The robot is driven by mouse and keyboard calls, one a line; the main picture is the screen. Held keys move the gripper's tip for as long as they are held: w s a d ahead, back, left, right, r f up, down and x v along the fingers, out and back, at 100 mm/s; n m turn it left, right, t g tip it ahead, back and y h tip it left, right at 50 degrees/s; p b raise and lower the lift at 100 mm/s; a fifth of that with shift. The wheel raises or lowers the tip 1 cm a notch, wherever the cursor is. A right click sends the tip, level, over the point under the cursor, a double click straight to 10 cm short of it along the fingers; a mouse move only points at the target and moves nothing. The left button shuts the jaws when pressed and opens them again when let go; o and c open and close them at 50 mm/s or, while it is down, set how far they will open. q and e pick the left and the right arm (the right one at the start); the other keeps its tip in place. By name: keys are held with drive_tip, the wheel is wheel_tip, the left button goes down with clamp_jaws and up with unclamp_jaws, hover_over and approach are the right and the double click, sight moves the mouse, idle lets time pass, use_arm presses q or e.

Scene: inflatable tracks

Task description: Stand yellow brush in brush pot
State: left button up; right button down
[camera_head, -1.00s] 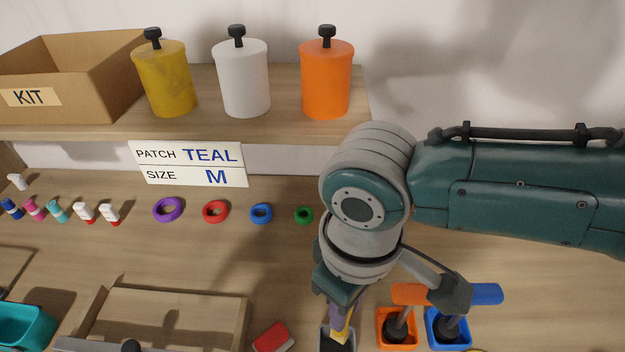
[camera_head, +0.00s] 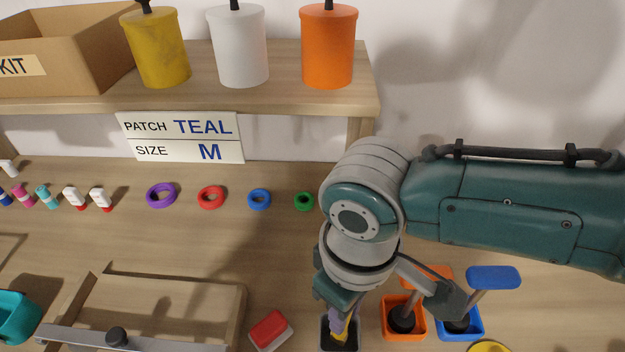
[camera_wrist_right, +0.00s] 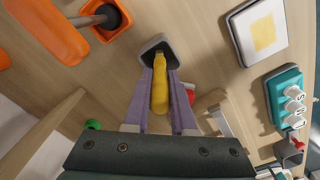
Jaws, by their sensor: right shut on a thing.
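My right gripper (camera_head: 338,322), with purple fingers, is shut on the yellow brush (camera_wrist_right: 160,88). The brush also shows as a small yellow patch in the head view (camera_head: 347,331). The dark grey square brush pot (camera_head: 326,337) is directly under the gripper. In the right wrist view, the brush's far end overlaps the dark opening of the pot (camera_wrist_right: 146,45). I cannot tell how deep the brush is in it. My left gripper is not in view.
Right of the grey pot stand an orange pot (camera_head: 389,326) and a blue pot (camera_head: 478,322), each holding a brush, close to my wrist. A red and white block (camera_head: 270,331) lies to the left. A wooden fixture (camera_head: 170,290) stands farther left. A shelf (camera_head: 270,92) runs behind.

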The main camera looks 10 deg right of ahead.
drive_tip(key=shift+f, duration=0.15)
drive_tip(key=c, duration=0.7)
unclamp_jaws()
drive_tip(key=shift+o, duration=0.2)
drive_tip(key=shift+r, duration=0.55)
wheel_tip(320, 180, up, 9)
drive_tip(key=shift+f+p, duration=0.1)
drive_tip(key=shift+p, duration=0.8)
